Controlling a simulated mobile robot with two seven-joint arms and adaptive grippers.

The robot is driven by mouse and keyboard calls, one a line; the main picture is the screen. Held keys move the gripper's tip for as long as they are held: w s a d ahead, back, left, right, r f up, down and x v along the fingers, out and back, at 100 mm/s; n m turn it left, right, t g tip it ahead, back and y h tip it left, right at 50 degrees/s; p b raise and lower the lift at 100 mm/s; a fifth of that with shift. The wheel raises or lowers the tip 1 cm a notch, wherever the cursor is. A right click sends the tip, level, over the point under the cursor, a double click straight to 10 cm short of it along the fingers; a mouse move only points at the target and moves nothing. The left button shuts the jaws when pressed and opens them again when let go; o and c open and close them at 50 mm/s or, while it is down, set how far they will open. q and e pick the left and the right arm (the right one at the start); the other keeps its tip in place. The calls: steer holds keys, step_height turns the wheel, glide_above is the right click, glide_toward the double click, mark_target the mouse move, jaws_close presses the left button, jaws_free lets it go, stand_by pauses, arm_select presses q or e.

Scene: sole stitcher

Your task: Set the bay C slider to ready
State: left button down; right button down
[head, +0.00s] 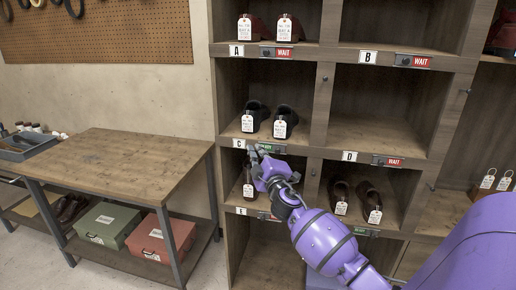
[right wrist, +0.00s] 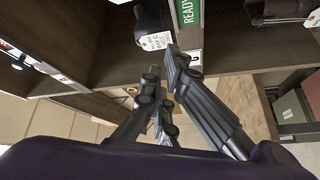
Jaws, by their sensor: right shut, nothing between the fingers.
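The bay C slider (head: 271,148) is on the shelf edge just right of the C label (head: 239,143). Its visible face is green, with part hidden by my gripper. A green plate reading READY (right wrist: 188,12) shows at the top of the right wrist view, near my fingertips. My right gripper (head: 254,161) is just below the C edge, in front of the opening under it; it is shut and empty. Its dark fingers also show in the right wrist view (right wrist: 166,80). I cannot tell whether it touches the slider. My left gripper is not in view.
The A (head: 277,52), B (head: 413,61) and D (head: 388,162) sliders show red WAIT. Dark tagged shoes (head: 270,118) stand on the shelf above the C edge. A wooden table (head: 125,160) stands left, with green (head: 107,224) and red (head: 160,238) boxes below.

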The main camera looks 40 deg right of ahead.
steer(key=d+v, duration=0.1)
steer(key=v, duration=0.5)
steer(key=shift+s, duration=0.5)
steer(key=shift+a+f, duration=0.15)
steer(key=s+a+f+m+g+y, duration=0.1)
steer(key=s+a+f+g+y, duration=0.1)
steer(key=s+a+f, duration=0.45)
steer(key=s+a+f+m+g+y, duration=0.1)
steer(key=s+a+f+m, duration=0.15)
steer(key=f, duration=0.75)
steer(key=s+a+f+m+g+y, duration=0.1)
steer(key=s+a+f+g+y, duration=0.1)
steer(key=s+a+f, duration=0.45)
steer(key=s+a+f+m+g, duration=0.1)
steer(key=s+a+f, duration=0.2)
steer(key=s+f, duration=0.2)
steer(key=s+a+f+m+g+y, duration=0.1)
steer(key=s+a+f, duration=0.3)
steer(key=s, duration=0.7)
steer(key=s+a+f+m+g, duration=0.2)
steer(key=s+a+f+g, duration=0.1)
steer(key=s+f, duration=0.4)
steer(key=shift+s+a+f+y+p, duration=0.25)
steer(key=shift+s+a+y+p, duration=0.15)
steer(key=shift+s, duration=0.4)
